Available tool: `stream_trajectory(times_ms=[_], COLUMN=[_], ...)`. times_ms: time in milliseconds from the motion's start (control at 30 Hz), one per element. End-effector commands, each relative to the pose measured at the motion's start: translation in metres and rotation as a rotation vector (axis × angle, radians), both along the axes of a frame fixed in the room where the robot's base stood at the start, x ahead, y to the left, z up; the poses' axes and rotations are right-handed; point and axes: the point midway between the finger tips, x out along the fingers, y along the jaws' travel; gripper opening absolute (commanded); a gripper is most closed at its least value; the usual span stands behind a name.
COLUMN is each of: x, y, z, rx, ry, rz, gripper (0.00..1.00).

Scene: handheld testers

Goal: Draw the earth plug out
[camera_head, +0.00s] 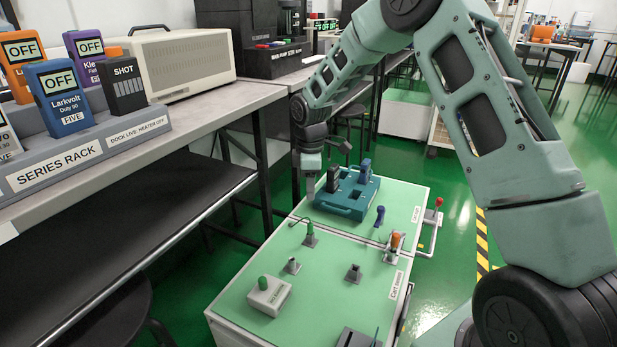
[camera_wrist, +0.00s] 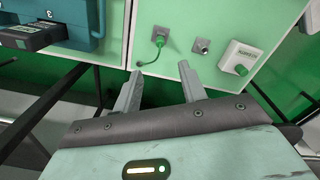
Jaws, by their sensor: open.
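A green plug with a thin dark cable (camera_head: 310,228) stands in a small grey socket on the cart's pale green top. It also shows in the wrist view (camera_wrist: 160,41), just beyond the fingertips. A second green piece (camera_head: 263,283) sits on a white labelled box (camera_head: 270,297) nearer the front; in the wrist view this green piece (camera_wrist: 241,69) is at the right. I cannot read the box's label, so I cannot tell for sure which is the earth plug. My gripper (camera_head: 331,167) is open and empty by the cart's far left side; its spread fingers (camera_wrist: 160,70) touch nothing.
A teal case (camera_head: 345,208) with dark devices stands at the cart's far end. The bench with the series rack (camera_head: 85,150) runs along the left.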

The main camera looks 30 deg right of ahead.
Motion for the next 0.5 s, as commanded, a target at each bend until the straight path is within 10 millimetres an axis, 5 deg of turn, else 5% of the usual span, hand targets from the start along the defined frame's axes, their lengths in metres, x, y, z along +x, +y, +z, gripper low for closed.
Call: stream_trajectory(times_ms=[500], x=[0.0], y=[0.0], z=[-0.105], rx=[0.0], ry=[0.002], rz=[0.0], gripper=[0.42])
